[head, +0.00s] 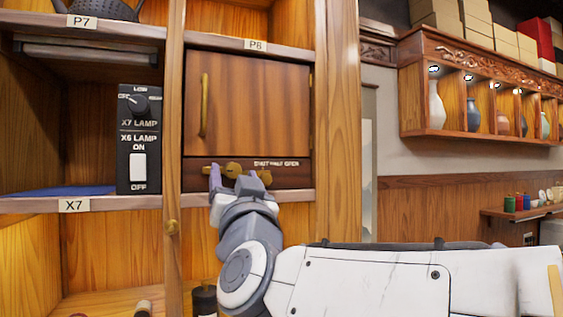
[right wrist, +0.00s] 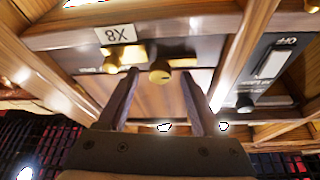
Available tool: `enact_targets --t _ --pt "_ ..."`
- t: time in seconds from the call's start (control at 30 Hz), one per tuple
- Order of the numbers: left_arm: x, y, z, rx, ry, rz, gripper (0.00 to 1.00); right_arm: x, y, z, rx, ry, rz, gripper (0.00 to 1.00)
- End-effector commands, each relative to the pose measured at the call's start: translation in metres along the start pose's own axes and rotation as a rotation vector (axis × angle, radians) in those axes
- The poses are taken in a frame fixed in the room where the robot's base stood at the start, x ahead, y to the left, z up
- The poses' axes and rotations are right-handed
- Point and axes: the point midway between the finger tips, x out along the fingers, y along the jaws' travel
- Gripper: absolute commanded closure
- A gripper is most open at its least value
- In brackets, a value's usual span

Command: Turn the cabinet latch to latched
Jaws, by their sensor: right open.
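The wooden cabinet door (head: 255,105) with a tall brass handle (head: 204,105) stands closed in its frame. Below it is a dark strip (head: 293,178) with small white lettering that ends in "OPEN". Brass latch parts (head: 233,169) sit on this strip, partly covered by my right gripper. My right gripper (head: 240,176) is open in front of the strip, its fingers on either side of the brass. In the right wrist view, a round brass knob (right wrist: 160,72) shows between the open fingertips (right wrist: 160,78), without visible contact. The latch's exact setting is unclear. My left gripper is out of view.
A black lamp switch panel (head: 139,140) with a dial and rocker stands left of the cabinet. A shelf labelled X7 (head: 74,205) is beside it. A wooden post (head: 174,120) separates them.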

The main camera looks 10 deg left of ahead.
Motion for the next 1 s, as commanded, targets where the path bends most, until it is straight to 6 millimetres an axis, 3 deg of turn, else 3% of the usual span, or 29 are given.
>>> enact_targets --t 0.13,0.4,0.43,0.6,1.0 --pt "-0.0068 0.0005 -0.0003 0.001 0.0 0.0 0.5 0.0109 0.0 -0.0004 0.0 -0.001 0.0 0.33" --pt "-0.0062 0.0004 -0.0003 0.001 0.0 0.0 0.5 0.0119 0.0001 0.0008 0.0 -0.001 -0.001 0.33" --pt "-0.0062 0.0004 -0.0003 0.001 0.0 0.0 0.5 0.0119 0.0001 0.0008 0.0 -0.001 -0.001 0.37" --pt "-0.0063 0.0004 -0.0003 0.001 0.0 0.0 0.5 0.0118 0.0002 0.0007 0.0 -0.001 0.0 1.0" --pt "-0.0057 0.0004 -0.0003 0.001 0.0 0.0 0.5 0.0118 -0.0004 0.0008 0.052 -0.001 0.021 1.0"
